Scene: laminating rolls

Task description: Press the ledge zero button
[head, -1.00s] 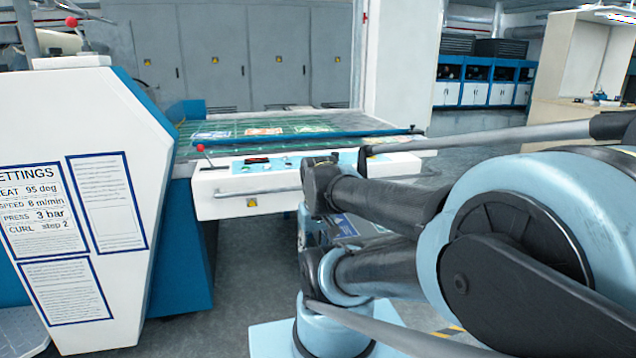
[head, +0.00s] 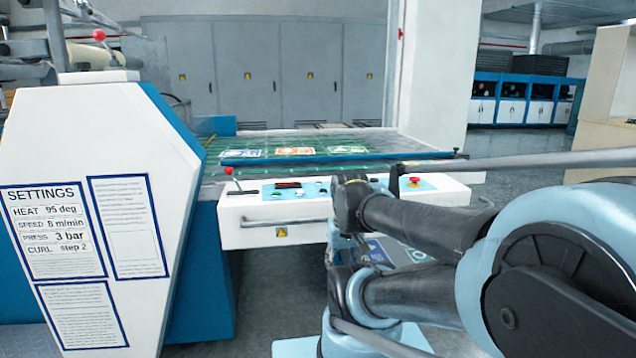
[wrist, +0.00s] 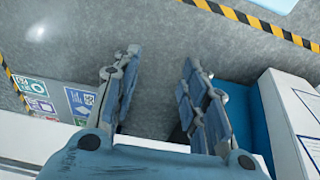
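The white ledge (head: 260,212) juts out at the front of the machine's green-topped table, with a light-blue control panel (head: 309,188) along its top. The panel carries a small dark display with red digits (head: 288,185), a few small buttons (head: 277,194) and a red mushroom knob (head: 414,182). The button labels are too small to read, so I cannot tell which is the zero button. My arm hides part of the panel. My gripper (wrist: 160,62) is open and empty in the wrist view, over grey floor; I cannot make it out in the head view.
A white machine housing (head: 110,250) with settings sheets stands at left. A handle bar (head: 283,222) runs along the ledge front, and a red-tipped lever (head: 228,172) rises at its left end. Printed sheets (head: 294,151) lie on the table. Yellow-black tape (wrist: 260,22) marks the floor.

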